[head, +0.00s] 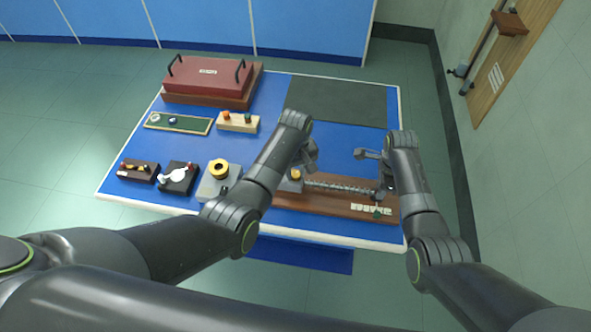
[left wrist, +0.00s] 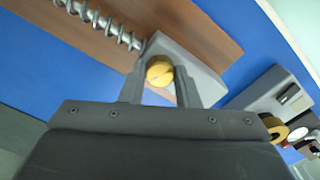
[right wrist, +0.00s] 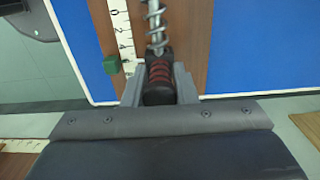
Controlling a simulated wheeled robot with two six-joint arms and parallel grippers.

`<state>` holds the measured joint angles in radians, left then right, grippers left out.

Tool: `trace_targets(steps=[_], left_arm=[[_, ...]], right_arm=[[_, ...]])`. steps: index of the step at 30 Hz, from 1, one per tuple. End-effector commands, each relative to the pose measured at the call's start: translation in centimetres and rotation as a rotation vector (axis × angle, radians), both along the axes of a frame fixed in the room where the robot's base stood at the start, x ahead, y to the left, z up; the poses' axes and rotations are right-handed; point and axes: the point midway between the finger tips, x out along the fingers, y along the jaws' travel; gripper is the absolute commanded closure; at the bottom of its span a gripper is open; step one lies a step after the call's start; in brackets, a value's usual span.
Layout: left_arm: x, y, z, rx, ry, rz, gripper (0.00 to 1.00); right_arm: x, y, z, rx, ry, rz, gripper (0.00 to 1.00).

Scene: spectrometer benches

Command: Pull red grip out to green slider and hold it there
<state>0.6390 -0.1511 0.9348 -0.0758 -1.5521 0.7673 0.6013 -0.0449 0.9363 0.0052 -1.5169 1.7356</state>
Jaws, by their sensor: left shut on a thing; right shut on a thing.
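The red grip (right wrist: 158,80), black with red bands, sits at the end of a coil spring (head: 340,187) on a brown wooden base (head: 330,203). My right gripper (head: 382,190) is shut on it; its fingers flank the grip in the right wrist view. The green slider (right wrist: 111,64) lies on the scale strip beside the grip, roughly level with its spring end; it also shows in the head view (head: 376,213). My left gripper (left wrist: 160,88) is shut on the yellow knob (left wrist: 159,70) of the grey block (left wrist: 185,65) at the spring's other end.
The white scale strip (right wrist: 121,30) runs along the base. Left of the block stand a grey box with a yellow ring (head: 219,168), a black device (head: 178,178) and a brown box (head: 138,171). A red case (head: 208,82) and dark mat (head: 338,102) lie behind.

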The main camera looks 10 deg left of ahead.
Motion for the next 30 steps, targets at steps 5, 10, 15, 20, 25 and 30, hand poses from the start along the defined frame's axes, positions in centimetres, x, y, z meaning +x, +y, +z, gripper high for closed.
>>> trace_targets(steps=[5, 10, 15, 20, 25, 30], left_arm=[[-0.07, 0.05, -0.01, 0.001, 0.003, -0.132, 0.94], [-0.08, 0.07, -0.01, 0.001, 0.002, -0.231, 0.94], [-0.09, 0.09, -0.02, 0.002, 0.003, -0.295, 0.94], [-0.11, 0.10, -0.02, 0.001, 0.004, -0.326, 0.94], [-0.11, 0.11, -0.03, 0.001, 0.004, -0.336, 0.94], [-0.12, 0.11, -0.03, 0.002, 0.005, -0.335, 0.94]], right_arm=[[0.00, -0.24, -0.08, -0.005, 0.000, -0.002, 1.00], [0.00, -0.25, -0.09, -0.005, -0.001, -0.002, 1.00], [0.01, -0.25, -0.09, -0.005, -0.001, -0.002, 1.00], [0.01, -0.26, -0.10, -0.005, -0.001, -0.002, 1.00], [0.02, -0.26, -0.10, -0.005, -0.002, -0.002, 1.00], [0.02, -0.27, -0.10, -0.005, -0.002, -0.002, 1.00]])
